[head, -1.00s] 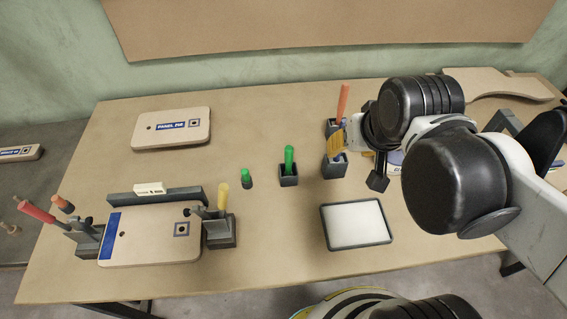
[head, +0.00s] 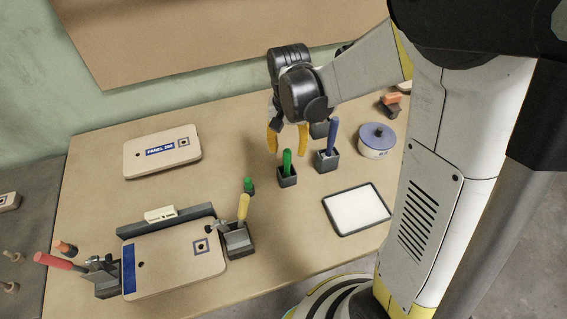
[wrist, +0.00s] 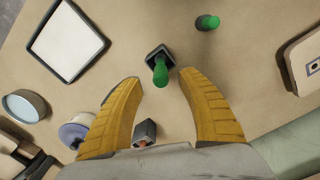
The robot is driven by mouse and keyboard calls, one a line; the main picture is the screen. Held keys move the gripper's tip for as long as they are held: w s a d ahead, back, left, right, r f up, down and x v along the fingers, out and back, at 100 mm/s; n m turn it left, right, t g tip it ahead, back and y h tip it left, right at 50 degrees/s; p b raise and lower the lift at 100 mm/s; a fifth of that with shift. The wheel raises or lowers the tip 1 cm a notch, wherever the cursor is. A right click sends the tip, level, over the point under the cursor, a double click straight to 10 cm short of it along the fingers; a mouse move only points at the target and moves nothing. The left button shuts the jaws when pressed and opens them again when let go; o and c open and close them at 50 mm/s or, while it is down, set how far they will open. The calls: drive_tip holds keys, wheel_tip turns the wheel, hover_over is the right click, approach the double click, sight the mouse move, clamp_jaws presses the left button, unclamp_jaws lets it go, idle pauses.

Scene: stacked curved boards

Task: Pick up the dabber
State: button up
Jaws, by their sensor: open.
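A green-handled tool, which may be the dabber, stands upright in a small dark square holder (head: 287,180) on the table; its handle is in the head view (head: 287,160) and the wrist view (wrist: 160,72). A shorter green-topped piece (head: 248,184) stands to its left; I cannot tell for certain which of them is the dabber. My gripper (head: 287,148) has yellow fingers, spread wide and empty, above the green handle. In the wrist view the handle shows between the open fingertips (wrist: 159,79), touching neither.
A blue-handled tool (head: 332,138) in a holder stands close right of the green one. A lidded blue-and-white pot (head: 376,140), a white tray (head: 326,205), a clamped board (head: 180,258) and a loose panel (head: 140,165) lie around. The table between panel and green handle is clear.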

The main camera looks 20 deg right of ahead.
sight(287, 162)
wheel_tip(287, 162, down, 7)
drive_tip(key=shift+r+b, duration=0.2)
drive_tip(key=shift+b, duration=1)
drive_tip(key=shift+r, duration=0.1)
clamp_jaws()
